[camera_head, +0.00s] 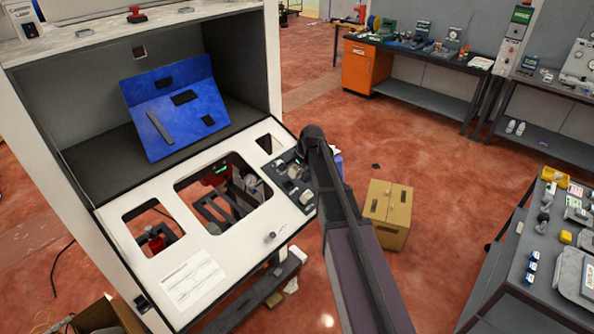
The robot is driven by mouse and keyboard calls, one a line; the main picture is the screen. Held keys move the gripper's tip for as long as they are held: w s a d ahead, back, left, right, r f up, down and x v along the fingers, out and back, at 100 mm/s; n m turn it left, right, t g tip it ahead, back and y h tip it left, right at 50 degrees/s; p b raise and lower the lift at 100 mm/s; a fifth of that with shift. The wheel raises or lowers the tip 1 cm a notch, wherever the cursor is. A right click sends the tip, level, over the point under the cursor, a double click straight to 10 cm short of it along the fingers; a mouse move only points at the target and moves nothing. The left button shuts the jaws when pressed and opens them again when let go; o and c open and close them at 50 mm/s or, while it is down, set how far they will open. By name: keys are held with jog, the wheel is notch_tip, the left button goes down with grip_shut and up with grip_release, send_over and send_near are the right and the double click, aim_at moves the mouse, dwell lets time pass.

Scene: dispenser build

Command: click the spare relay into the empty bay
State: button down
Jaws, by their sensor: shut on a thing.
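My arm crosses the middle of the view from the bottom right up to a dark joint, and it hides whatever lies behind it. My gripper's fingers do not show. A dark panel (302,197) with small grey and pale modules sits at the right end of the white sloping counter, just left of my arm and partly covered by it. The modules are too small to tell a relay or an empty bay among them. I cannot pick out the spare relay.
The white counter (120,222) has several cut-outs, with machinery below the largest. A blue panel (165,108) leans in the grey recess. A cardboard box (390,213) stands on the red floor right of my arm. Workbenches with equipment line the back (440,68) and right.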

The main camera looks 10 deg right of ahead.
aim_at(288, 185)
jog(key=shift+f, duration=0.1)
jog(key=shift+w+f+b, duration=0.25)
jog(key=shift+f+b, duration=0.1)
jog(key=shift+b+x, duration=2.5)
jog(key=shift+x, duration=0.15)
jog(key=shift+a+f+b, duration=0.1)
jog(key=shift+f+b, duration=0.2)
jog(key=shift+f, duration=0.05)
dwell(0.5)
dwell(0.4)
jog(key=shift+c, duration=1.1)
grip_release()
jog(key=shift+o, duration=0.2)
jog(key=shift+o, duration=0.9)
